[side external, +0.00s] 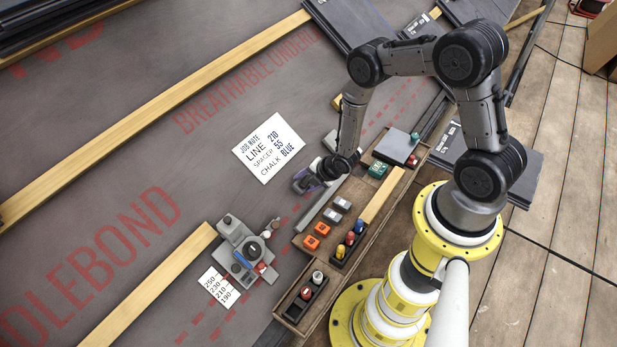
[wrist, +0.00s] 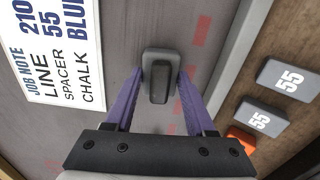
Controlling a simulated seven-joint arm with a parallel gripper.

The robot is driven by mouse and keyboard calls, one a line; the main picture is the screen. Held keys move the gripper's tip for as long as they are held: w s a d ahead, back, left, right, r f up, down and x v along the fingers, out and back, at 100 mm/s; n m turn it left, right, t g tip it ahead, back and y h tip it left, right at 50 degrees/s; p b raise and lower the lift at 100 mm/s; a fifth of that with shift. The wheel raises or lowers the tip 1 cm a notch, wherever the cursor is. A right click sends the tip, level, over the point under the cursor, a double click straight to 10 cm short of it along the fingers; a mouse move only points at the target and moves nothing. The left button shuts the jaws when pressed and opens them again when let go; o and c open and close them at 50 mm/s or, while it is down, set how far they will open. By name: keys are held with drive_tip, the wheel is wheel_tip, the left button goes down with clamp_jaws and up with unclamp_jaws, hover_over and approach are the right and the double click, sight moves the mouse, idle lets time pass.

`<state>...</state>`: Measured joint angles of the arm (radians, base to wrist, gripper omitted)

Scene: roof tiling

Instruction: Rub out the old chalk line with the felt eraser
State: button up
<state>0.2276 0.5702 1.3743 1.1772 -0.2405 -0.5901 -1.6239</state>
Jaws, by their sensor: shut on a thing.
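My gripper (wrist: 160,85) has purple fingers, closed on the two sides of a grey block with a dark raised grip, which looks like the felt eraser (wrist: 158,60). In the side view my gripper (side external: 306,181) is low over the dark roof underlay, left of the wooden tray. I cannot tell whether the eraser's face touches the underlay. Broken red marks (wrist: 201,30) run along the underlay just right of the eraser and continue below it (wrist: 172,130). I cannot tell whether these are the old chalk line or printed marks.
A job note (side external: 268,148) lies left of my gripper, reading line 210, spacer 55, chalk blue. The wooden tray (side external: 366,240) holds grey and orange blocks and small coloured bottles. A grey gauge device (side external: 247,248) and a number card (side external: 217,287) lie lower left.

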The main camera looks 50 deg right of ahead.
drive_tip(key=shift+a, duration=0.4)
drive_tip(key=shift+r, duration=0.1)
drive_tip(key=shift+s+d+r, duration=0.1)
drive_tip(key=shift+s+r, duration=0.15)
drive_tip(key=shift+r, duration=0.6)
wheel_tip(320, 180, up, 6)
drive_tip(key=s, duration=0.2)
drive_tip(key=shift+s+r, duration=0.2)
